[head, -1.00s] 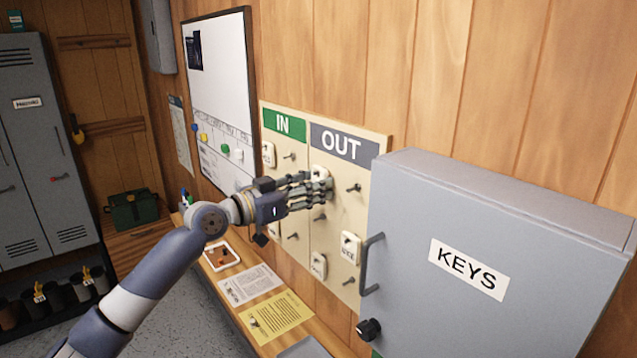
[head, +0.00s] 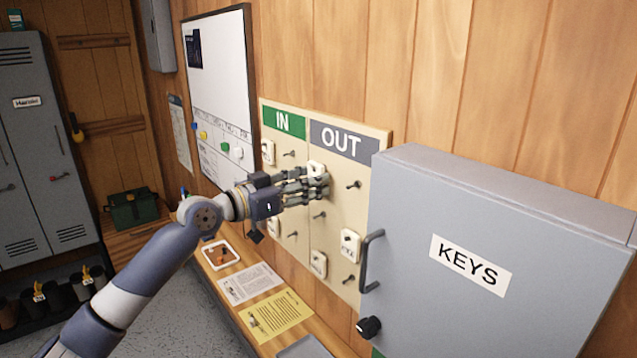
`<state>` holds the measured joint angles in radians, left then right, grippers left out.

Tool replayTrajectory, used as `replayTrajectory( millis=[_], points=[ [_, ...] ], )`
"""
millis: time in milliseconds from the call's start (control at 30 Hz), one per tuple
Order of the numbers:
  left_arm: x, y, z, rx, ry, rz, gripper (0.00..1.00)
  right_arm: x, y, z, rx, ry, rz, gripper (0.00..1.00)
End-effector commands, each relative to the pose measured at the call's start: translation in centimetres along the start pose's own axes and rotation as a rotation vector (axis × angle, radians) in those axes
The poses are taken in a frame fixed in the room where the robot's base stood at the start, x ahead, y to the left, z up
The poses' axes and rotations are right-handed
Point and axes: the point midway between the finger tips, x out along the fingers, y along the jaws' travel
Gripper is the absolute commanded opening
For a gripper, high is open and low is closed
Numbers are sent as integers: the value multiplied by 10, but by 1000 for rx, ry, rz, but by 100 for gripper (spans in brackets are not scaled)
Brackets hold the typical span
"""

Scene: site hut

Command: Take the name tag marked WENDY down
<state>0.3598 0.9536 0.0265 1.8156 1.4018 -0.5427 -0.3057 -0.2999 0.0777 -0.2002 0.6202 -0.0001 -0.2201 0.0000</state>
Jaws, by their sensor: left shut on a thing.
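The IN/OUT board (head: 338,215) hangs on the wood wall, with pegs and white name tags. My left gripper (head: 320,182) is in front of the upper OUT column, shut on a white tag (head: 316,168). The fingers cover part of that tag, and its name cannot be read. Two more tags hang low in the OUT column, one at the right (head: 350,246) and one at the left (head: 318,263). An IN tag (head: 268,152) hangs at the upper left, and another (head: 273,226) shows lower down beside my wrist. Their lettering is too small to read surely. My right gripper is out of view.
A grey KEYS cabinet (head: 500,225) with a handle juts out close to the board's right. Below is a narrow shelf (head: 232,309) with papers and a small tray (head: 221,254). A whiteboard (head: 222,90) hangs at the left; lockers (head: 38,150) stand farther left.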

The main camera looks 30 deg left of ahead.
Motion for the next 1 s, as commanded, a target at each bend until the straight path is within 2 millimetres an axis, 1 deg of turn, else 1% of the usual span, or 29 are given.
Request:
replayTrajectory(
  millis=[33,267,1000],
  points=[
    [-3,0,2,1,0,0,22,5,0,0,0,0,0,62],
    [-14,1,2,3,0,0,22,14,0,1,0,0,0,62],
    [-50,0,3,2,0,-1,22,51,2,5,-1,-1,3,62]
  ],
)
